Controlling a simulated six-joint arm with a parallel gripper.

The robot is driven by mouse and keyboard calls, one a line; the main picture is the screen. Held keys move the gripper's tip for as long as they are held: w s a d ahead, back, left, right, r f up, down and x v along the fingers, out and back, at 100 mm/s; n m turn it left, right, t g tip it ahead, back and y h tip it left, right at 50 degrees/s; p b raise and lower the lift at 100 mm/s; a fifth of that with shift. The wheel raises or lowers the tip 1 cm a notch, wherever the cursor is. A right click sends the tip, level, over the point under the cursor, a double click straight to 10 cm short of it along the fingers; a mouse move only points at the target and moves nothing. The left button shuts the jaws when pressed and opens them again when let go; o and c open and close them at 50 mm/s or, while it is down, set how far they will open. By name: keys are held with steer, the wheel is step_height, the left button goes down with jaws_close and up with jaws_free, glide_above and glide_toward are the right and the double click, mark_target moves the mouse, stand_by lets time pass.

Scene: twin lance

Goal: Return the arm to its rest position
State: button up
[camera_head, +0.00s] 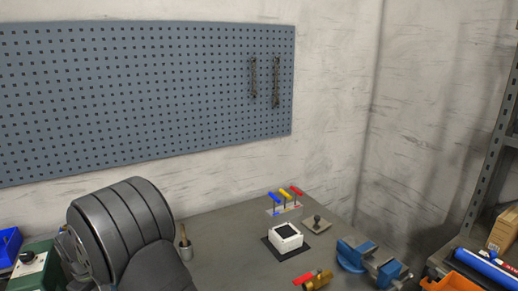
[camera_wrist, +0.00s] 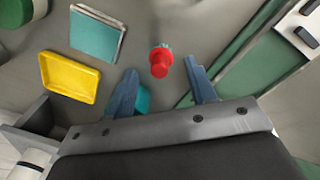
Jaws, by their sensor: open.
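My gripper (camera_wrist: 161,68) shows in the wrist view with its two blue-grey fingers spread apart. No object is held between them. A red round-topped piece (camera_wrist: 160,62) appears between the fingertips in the picture, on the grey surface beyond them. I cannot tell how far below the fingers it is. A small teal piece (camera_wrist: 143,99) is partly hidden behind the left finger. I cannot make out my gripper in the head view.
The wrist view shows a yellow tray (camera_wrist: 70,77) and a teal flat square (camera_wrist: 97,32). In the head view, the workbench (camera_head: 222,262) carries a white box (camera_head: 286,238), a blue vise (camera_head: 358,254) and a brass-and-red fitting (camera_head: 317,280). A pegboard (camera_head: 150,90) hangs behind.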

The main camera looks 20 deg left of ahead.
step_height(320, 180, up, 8)
step_height(320, 180, down, 12)
steer(key=shift+w+f, duration=0.15)
steer(key=shift+f, duration=0.05)
steer(key=r, duration=0.5)
steer(key=shift+w+d, duration=0.2)
steer(key=w+d+r, duration=0.7)
steer(key=d, duration=0.3)
steer(key=w+d+f+m, duration=0.2)
steer(key=w+d+m, duration=0.7)
steer(key=w+d, duration=0.85)
steer(key=w+d+m, duration=0.4)
steer(key=d+m, duration=0.1)
steer(key=d, duration=0.6)
steer(key=w+d+f+m, duration=0.1)
steer(key=w+d+m, duration=0.3)
steer(key=d, duration=0.8)
steer(key=shift+w+d+m+g, duration=0.15)
steer(key=shift+w+m+g, duration=0.1)
steer(key=shift+m+g, duration=0.15)
